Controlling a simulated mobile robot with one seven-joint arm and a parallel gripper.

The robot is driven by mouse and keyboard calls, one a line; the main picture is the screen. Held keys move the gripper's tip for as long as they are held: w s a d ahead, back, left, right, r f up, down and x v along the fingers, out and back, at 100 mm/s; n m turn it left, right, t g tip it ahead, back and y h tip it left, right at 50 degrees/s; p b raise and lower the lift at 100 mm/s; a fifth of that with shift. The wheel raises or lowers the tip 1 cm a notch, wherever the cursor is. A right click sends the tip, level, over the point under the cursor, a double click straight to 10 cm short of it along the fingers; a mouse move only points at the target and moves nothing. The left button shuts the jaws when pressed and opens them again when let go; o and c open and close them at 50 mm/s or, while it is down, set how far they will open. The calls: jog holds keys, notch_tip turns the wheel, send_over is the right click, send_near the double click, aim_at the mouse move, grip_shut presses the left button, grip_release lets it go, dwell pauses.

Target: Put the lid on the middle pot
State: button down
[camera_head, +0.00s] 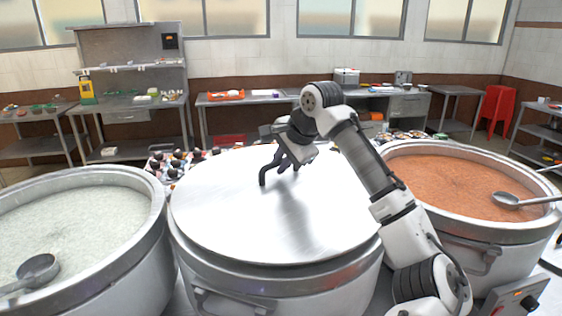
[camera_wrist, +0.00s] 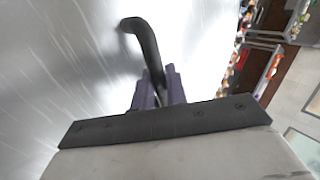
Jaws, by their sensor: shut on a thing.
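The middle pot (camera_head: 285,283) is a big steel stockpot standing between two others. The round, flat steel lid (camera_head: 225,220) lies over its mouth and hides what is inside; I cannot tell whether its edge is fully seated all round. The lid also fills much of the wrist view (camera_wrist: 60,75). A dark curved handle (camera_wrist: 147,45) rises from the lid. My gripper (camera_head: 283,160) is above the lid, its fingers shut on the handle, and the fingers also show in the wrist view (camera_wrist: 160,85).
The left pot (camera_head: 160,215) is open with pale congee and a ladle (camera_head: 38,268). The right pot (camera_head: 485,240) is open with orange congee and a ladle (camera_head: 510,199). Several bottles (camera_head: 175,160) stand behind the pots. Steel tables (camera_head: 250,98) line the back wall.

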jog(key=shift+f, duration=0.85)
dwell(1.1)
jog(key=c, duration=1.3)
grip_release()
jog(key=shift+c, duration=0.2)
jog(key=shift+f, duration=0.1)
jog(key=shift+s+b, duration=0.1)
jog(key=shift+b, duration=0.2)
jog(key=b+v, duration=0.3)
jog(key=v, duration=1.1)
